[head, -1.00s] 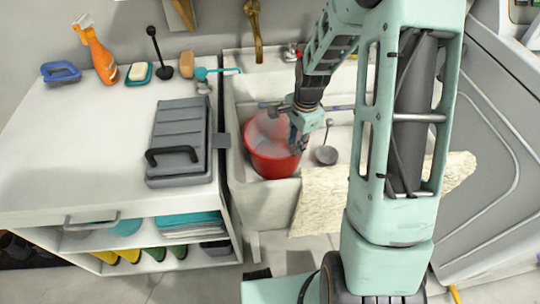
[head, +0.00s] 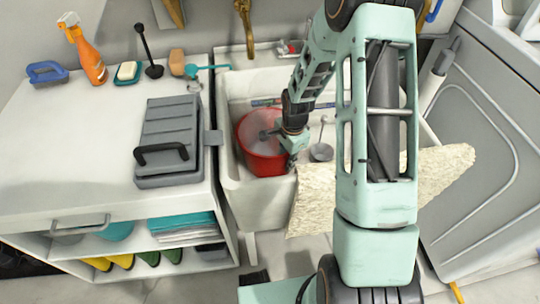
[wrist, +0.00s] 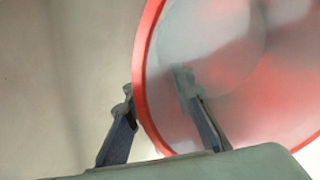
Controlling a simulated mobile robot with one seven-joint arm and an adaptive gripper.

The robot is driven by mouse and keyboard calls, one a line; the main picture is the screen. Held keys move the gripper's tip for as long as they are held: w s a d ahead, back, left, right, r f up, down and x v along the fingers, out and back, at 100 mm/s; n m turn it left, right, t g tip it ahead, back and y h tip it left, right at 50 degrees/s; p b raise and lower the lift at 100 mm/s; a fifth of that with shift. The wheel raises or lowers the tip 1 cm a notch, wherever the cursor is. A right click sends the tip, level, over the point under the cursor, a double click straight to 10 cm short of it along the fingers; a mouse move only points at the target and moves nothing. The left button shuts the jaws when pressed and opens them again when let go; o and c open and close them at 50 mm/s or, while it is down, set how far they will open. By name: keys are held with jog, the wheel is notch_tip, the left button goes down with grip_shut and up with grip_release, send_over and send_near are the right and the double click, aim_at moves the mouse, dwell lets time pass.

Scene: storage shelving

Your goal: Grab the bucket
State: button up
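The red bucket (head: 258,158) stands upright in the left part of the white sink, its pale inside facing up. My gripper (head: 278,143) is at the bucket's right side in the head view, partly hidden by my own arm. In the wrist view the bucket's red rim (wrist: 143,75) passes between the two fingers of my gripper (wrist: 156,84). One finger is outside the rim and the other is over or inside the bucket's opening. The fingers are apart, with a gap to the rim on the inner side.
The white sink (head: 252,205) surrounds the bucket, with a grey ladle (head: 321,150) to its right. A counter on the left holds a grey case (head: 168,140), orange spray bottle (head: 92,62) and blue brush (head: 50,73).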

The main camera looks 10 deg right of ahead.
jog(key=shift+r, duration=0.1)
grip_shut()
dwell(0.4)
